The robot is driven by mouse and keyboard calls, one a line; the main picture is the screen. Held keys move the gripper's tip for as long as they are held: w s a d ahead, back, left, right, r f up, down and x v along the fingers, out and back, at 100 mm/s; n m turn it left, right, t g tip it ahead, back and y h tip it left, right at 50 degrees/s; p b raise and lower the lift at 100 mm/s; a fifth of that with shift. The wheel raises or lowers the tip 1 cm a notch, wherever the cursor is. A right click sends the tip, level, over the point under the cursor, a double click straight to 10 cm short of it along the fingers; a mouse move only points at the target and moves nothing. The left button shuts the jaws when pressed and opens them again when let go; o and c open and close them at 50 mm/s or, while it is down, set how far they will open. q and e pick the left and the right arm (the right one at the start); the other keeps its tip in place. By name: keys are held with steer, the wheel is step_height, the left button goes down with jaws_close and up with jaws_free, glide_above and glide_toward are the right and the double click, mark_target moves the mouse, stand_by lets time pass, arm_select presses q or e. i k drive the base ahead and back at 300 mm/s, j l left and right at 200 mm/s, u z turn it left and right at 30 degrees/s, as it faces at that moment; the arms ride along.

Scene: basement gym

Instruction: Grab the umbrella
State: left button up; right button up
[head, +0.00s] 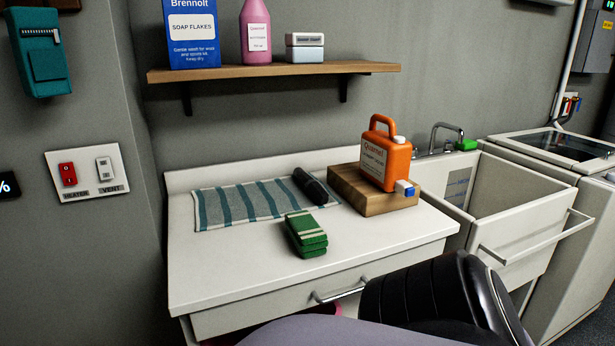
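A short black rolled object, which looks like the folded umbrella (310,187), lies on the white counter (240,277). It lies slanted at the right end of a striped grey and teal towel (245,203), overlapping the towel's edge. It is just left of a wooden block and behind a green stack. Neither of my grippers' fingers shows in the head view. A part of my own arm, lavender and black, fills the bottom middle and right of the picture, in front of the counter.
An orange jug (385,160) stands on the wooden block (372,204). Folded green cloths or sponges (306,236) lie on the counter. A shelf (275,70) with soap packages hangs above. A deep sink (510,205) is right. The counter's front left is clear.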

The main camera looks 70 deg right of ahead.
mark_target(313, 187)
steer(key=z, duration=2.25)
steer(key=i+l, duration=0.1)
steer(key=l, duration=0.2)
steer(key=l+z, duration=0.1)
steer(key=l, duration=0.15)
steer(key=i, duration=0.05)
